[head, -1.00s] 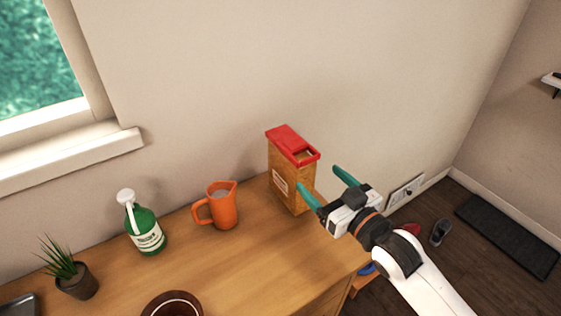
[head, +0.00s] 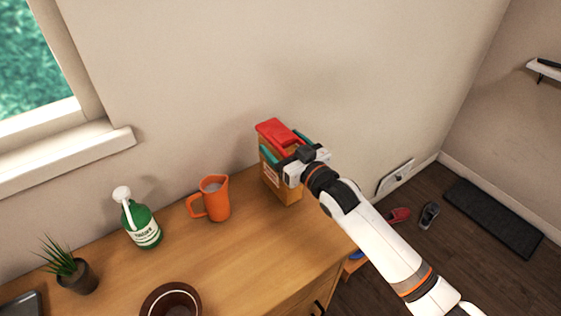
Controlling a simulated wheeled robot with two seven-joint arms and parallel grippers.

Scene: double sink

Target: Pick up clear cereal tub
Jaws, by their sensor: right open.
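The cereal tub (head: 270,178) stands upright on the wooden counter near the wall. It looks clear with brown contents, has a pale label on its front and a red lid (head: 277,131). My right gripper (head: 285,147) is at the tub's upper part, just below the lid. Its teal fingers are open, one on the left side of the tub and one on the far right side. The gripper body hides part of the tub's right and upper front. I cannot tell whether the fingers touch it. My left gripper is out of view.
An orange jug (head: 214,200) stands left of the tub. Further left are a green bottle (head: 141,226) and a potted plant (head: 67,266). A brown bowl (head: 171,301) sits at the front edge of the view. The wall is close behind the tub.

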